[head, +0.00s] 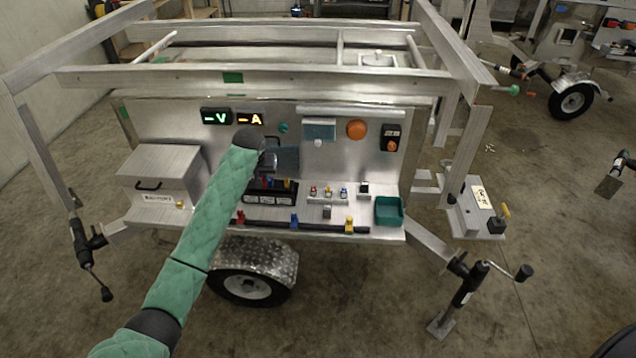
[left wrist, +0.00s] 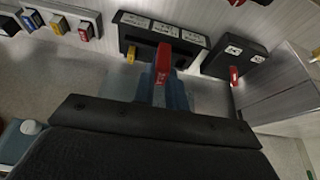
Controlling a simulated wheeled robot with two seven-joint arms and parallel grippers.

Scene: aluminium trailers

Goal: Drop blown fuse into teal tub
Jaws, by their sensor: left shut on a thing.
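My left gripper (head: 272,160) is in front of the trailer's panel, above the black fuse block (head: 262,197). In the left wrist view its fingers (left wrist: 163,92) are shut on a red fuse (left wrist: 163,62), which lies against the view of the fuse block (left wrist: 140,31). I cannot tell whether the fuse is still seated or clear of its slot. A yellow fuse (left wrist: 131,55) sits in the block beside it. The teal tub (head: 389,211) stands at the shelf's right end, away from the gripper, and looks empty. My right gripper is not in view.
A small rack of coloured fuses (head: 328,198) stands between the block and the tub. A black bar with coloured clips (head: 294,221) runs along the shelf's front edge. A grey box (head: 160,172) stands at the left. An orange lamp (head: 356,129) is on the panel.

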